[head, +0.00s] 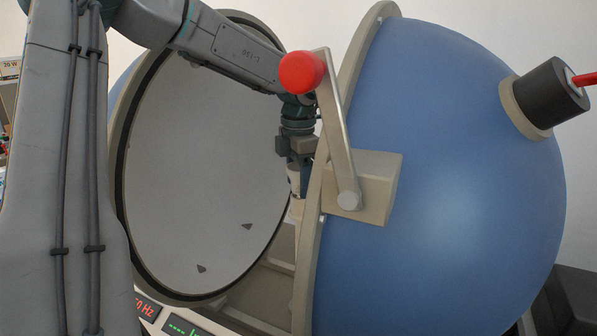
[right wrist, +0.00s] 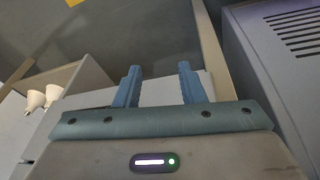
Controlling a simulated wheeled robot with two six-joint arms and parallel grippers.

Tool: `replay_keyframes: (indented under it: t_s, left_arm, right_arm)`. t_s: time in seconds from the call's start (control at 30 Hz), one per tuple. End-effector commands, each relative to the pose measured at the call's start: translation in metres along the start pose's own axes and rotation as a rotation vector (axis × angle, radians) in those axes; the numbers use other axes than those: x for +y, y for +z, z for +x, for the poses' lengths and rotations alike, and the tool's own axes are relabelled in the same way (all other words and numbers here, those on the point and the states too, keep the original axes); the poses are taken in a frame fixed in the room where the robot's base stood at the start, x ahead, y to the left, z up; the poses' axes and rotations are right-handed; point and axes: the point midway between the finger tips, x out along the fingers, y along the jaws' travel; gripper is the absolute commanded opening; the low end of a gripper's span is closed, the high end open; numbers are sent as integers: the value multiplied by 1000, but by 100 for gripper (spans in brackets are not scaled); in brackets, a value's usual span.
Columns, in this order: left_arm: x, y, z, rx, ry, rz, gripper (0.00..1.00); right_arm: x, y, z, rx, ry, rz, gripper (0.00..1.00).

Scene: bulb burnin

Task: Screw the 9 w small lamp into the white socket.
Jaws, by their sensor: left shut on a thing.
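My left gripper (head: 298,182) points down between the two halves of the opened sphere, partly behind the right half's rim. It is shut on what seems to be the small lamp, mostly hidden by the fingers and rim. A pale post (head: 297,209) shows just below the fingertips; I cannot tell whether it touches the lamp. I cannot make out the white socket. My right gripper (right wrist: 158,87) shows only in the right wrist view, with its two blue fingers apart and nothing between them.
The blue right half of the sphere (head: 450,150) stands close beside my left gripper, with a red-knobbed lever (head: 336,125) in front. The grey-lined left half (head: 200,180) stands open. Two white lamps (right wrist: 45,97) lie left in the right wrist view; a grey vented box (right wrist: 275,60) stands right.

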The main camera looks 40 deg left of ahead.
Motion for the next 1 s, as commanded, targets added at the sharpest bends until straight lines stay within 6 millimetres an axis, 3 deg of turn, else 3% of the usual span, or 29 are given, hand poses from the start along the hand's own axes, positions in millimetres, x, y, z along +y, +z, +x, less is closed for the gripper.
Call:
replay_keyframes:
  t_s: [0.37, 1.0]
  left_arm:
    - [1, 1, -3, 0, 0, 379, 31]
    - [3, 2, -2, 0, 1, 1179, 31]
  right_arm:
    - [0, 29, 67, -58, -5, 9, 36]
    - [-2, 112, 161, -118, -10, 21, 36]
